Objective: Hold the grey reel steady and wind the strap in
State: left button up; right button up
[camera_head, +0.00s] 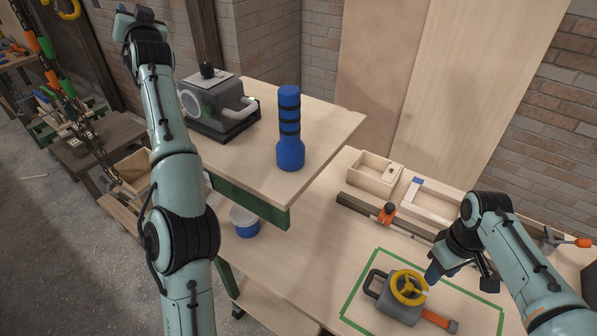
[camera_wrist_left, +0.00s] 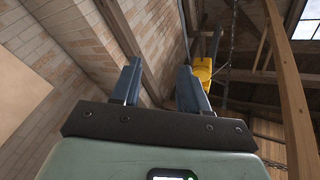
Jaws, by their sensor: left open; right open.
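The grey reel (camera_head: 397,306) lies on the workbench at the lower right, inside a green tape outline (camera_head: 352,291). It has a yellow spoked wheel (camera_head: 409,287) on top, a dark loop handle at its left and an orange piece (camera_head: 437,320) at its lower right. I cannot make out the strap clearly. My right gripper (camera_head: 432,273) is open just right of the yellow wheel; I cannot tell whether it touches. My left gripper (camera_head: 136,14) is raised far from the reel at the upper left. In the left wrist view it (camera_wrist_left: 158,84) is open and empty, facing the roof.
A raised board holds a blue flask-shaped object (camera_head: 290,130) and a grey machine (camera_head: 213,112). Wooden trays (camera_head: 376,176) and an orange-knobbed clamp (camera_head: 386,213) lie behind the reel. A blue-and-white tub (camera_head: 244,222) sits under the board. Chains hang at the left.

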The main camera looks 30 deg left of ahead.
pick_arm(q)
jog(key=w+d+r+m+t+h, duration=0.15)
jog(key=w+d+r+t, duration=0.25)
jog(key=d, duration=0.5)
jog(key=w+d+r+m+t+h, duration=0.1)
jog(key=w+d+r+t+h, duration=0.15)
jog(key=w+d, duration=0.4)
jog(key=w+d+r+m+t+h, duration=0.1)
jog(key=w+d+r+m+t, duration=0.3)
jog(key=d, duration=0.6)
jog(key=w+d+f+m+t+h, duration=0.1)
jog(key=w+d+f+h, duration=0.25)
jog(key=d, duration=0.55)
jog(key=w+d+f+m+h, duration=0.2)
jog(key=w+d+f+h, duration=0.15)
jog(key=d, duration=0.45)
jog(key=w+d+f+m+t+h, duration=0.15)
jog(key=w+d, duration=0.25)
jog(key=d, duration=0.5)
notch_tip(320, 180, down, 5)
jog(key=d+g+h, duration=0.1)
jog(key=g, duration=0.1)
jog(key=m+g+h, duration=0.3)
jog(key=m+g, duration=1.7)
jog(key=m, duration=1.2)
send_over(370, 278)
notch_tip(370, 278, down, 42)
notch_tip(370, 278, down, 13)
jog(key=shift+f, duration=0.1)
